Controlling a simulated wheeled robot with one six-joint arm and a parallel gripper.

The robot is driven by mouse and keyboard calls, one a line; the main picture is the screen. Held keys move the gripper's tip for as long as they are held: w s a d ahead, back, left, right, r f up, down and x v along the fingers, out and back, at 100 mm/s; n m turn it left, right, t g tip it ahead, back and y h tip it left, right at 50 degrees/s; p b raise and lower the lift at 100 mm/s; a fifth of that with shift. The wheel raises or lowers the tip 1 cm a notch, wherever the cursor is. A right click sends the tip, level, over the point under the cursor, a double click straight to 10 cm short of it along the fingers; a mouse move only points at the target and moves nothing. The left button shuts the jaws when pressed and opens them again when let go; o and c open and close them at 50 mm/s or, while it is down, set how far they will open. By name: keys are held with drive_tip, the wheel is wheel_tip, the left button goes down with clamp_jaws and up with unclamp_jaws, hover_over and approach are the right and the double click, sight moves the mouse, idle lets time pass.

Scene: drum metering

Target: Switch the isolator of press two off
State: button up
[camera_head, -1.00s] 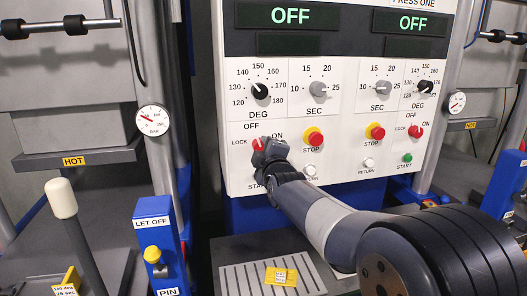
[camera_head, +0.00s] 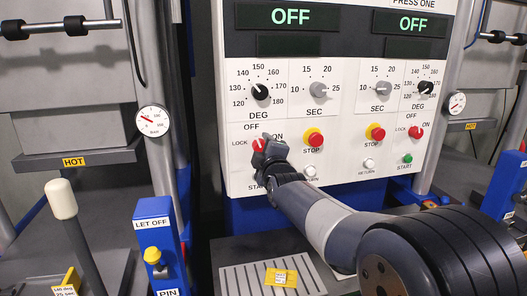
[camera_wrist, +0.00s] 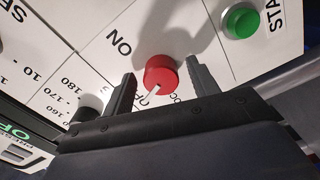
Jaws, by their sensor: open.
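The isolator of the left-hand control set is a red round knob (camera_head: 258,145) on the white panel, with OFF, ON and LOCK printed around it. In the wrist view the red knob (camera_wrist: 161,73) sits between the two fingers, and its white mark points toward the partly hidden OFF label. My gripper (camera_wrist: 160,84) is open, one finger on each side of the knob, with small gaps showing. In the head view my gripper (camera_head: 268,150) is at the knob's right and covers part of it and the labels below.
A red stop button on yellow (camera_head: 313,138) and a white return button (camera_head: 310,171) are right of the knob. A green start button (camera_wrist: 240,21) shows in the wrist view. The PRESS ONE isolator (camera_head: 416,132) is farther right. Both displays (camera_head: 291,17) read OFF.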

drive_tip(key=b+v, duration=0.1)
drive_tip(key=v, duration=0.9)
drive_tip(key=shift+s+b, duration=0.4)
drive_tip(key=shift+w+d, duration=0.1)
drive_tip(key=p+x, duration=0.1)
drive_tip(key=x, duration=0.9)
drive_tip(key=shift+w+p, duration=0.3)
drive_tip(key=shift+p, duration=0.1)
